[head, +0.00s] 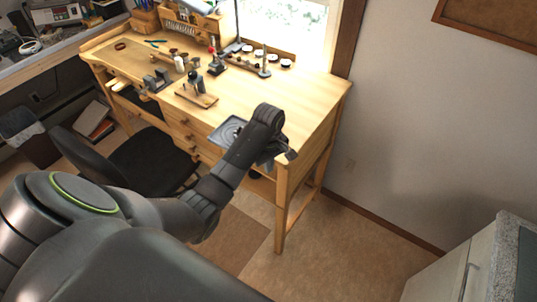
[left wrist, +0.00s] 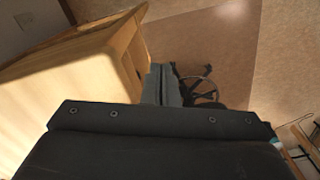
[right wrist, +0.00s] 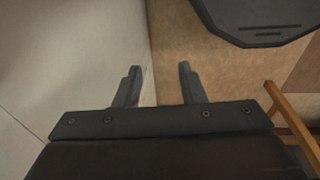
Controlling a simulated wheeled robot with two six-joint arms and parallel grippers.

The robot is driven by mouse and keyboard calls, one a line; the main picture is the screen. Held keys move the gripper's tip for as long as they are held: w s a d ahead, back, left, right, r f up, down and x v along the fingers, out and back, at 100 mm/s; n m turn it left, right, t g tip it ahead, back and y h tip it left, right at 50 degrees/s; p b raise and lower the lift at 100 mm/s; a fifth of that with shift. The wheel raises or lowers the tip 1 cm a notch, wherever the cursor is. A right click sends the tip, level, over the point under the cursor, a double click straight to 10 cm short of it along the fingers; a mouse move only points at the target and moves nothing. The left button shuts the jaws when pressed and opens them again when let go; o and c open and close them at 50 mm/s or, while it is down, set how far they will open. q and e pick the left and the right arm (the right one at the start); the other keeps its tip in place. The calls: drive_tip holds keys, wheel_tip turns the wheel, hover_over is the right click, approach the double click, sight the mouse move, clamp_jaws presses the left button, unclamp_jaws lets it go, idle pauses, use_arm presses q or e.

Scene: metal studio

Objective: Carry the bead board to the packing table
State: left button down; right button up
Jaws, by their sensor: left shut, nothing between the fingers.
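A flat blue-grey tray-like board (head: 227,130), probably the bead board, lies at the front edge of the wooden bench (head: 318,90) in the head view. My left arm covers part of it. My left gripper (head: 289,154) is just past the bench's front right corner, right of the board, and shut on nothing. Its fingers (left wrist: 162,70) are together in the left wrist view, beside the bench, with floor beyond. My right gripper (right wrist: 160,67) is open and empty, above the floor beside a pale panel. I cannot tell which surface is the packing table.
Tools, small stands and jars stand on the bench. A black chair (head: 150,160) is in front of it. A pale cabinet (head: 450,270) with a grey speckled top stands at the lower right. The floor (head: 340,245) between bench and cabinet is clear.

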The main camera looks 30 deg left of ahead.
use_arm(q)
drive_tip(key=a, duration=0.1)
drive_tip(key=w+a+f+p, duration=0.1)
drive_tip(key=a, duration=0.1)
drive_tip(key=shift+w+a+f+p, duration=0.25)
drive_tip(key=shift+w+a+p, duration=0.05)
drive_tip(key=shift+a+p, duration=0.05)
